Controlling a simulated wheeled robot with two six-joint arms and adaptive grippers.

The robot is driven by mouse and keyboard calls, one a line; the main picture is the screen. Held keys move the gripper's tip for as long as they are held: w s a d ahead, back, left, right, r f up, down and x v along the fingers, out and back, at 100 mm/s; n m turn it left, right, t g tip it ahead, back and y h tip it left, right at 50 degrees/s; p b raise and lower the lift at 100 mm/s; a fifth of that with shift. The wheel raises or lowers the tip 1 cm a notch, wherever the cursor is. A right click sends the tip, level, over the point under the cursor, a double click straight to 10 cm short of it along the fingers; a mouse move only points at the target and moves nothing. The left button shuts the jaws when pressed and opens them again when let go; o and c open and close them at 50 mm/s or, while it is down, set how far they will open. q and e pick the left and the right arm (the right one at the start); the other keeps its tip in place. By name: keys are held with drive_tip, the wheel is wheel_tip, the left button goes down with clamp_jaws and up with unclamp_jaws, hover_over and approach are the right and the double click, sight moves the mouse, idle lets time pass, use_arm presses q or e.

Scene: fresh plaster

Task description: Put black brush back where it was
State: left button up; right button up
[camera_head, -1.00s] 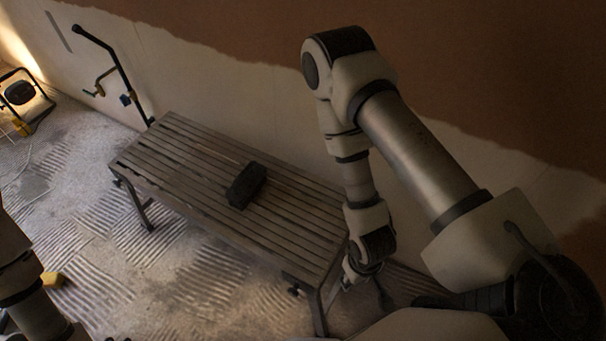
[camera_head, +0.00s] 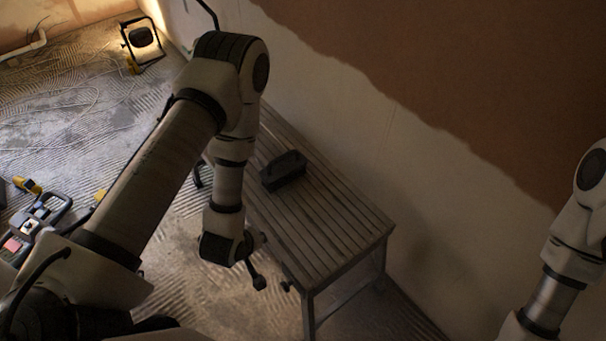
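A dark block-shaped thing, seemingly the black brush (camera_head: 283,170), lies on the slatted wooden bench (camera_head: 335,235), towards its far end. My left arm comes in from the left and hangs beside the bench's left long edge. My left gripper (camera_head: 257,279) points down at the bench's near left side, apart from the brush. It is small and dark, and its finger opening cannot be made out. My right arm shows at the right edge of the picture, but its gripper is out of view.
A work lamp (camera_head: 142,38) stands lit on the floor at the back left. A tool case with yellow and red items (camera_head: 35,225) lies at the left. A half-plastered wall (camera_head: 400,130) runs behind the bench. Most bench slats nearer me are clear.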

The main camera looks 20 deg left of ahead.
sight(282, 160)
use_arm(q)
drive_tip(key=w+n+t+b, duration=0.1)
drive_tip(key=w+n, duration=0.1)
drive_tip(key=w, duration=0.1)
drive_tip(key=w+n+t+b, duration=0.2)
drive_tip(key=w, duration=0.1)
drive_tip(key=w+n+t+b, duration=0.1)
drive_tip(key=w+b, duration=0.1)
drive_tip(key=w, duration=0.2)
drive_tip(key=shift+a+n+t+y, duration=0.2)
drive_tip(key=shift+n+t+y, duration=0.1)
drive_tip(key=shift+n+t, duration=0.1)
drive_tip(key=w+a+r+n+t+b, duration=0.1)
drive_tip(key=w+n+t+b, duration=0.1)
drive_tip(key=w, duration=0.3)
drive_tip(key=w+a+n+t+y+b, duration=0.1)
drive_tip(key=w+n+t+b, duration=0.1)
drive_tip(key=w+b, duration=0.2)
drive_tip(key=w+a+r+n+t+b, duration=0.1)
drive_tip(key=w+n+b, duration=0.1)
drive_tip(key=w, duration=0.4)
drive_tip(key=shift+w+a+r+t+b, duration=0.2)
drive_tip(key=shift+r+t+b, duration=0.15)
drive_tip(key=shift+b, duration=0.55)
drive_tip(key=shift+w, duration=0.35)
clamp_jaws()
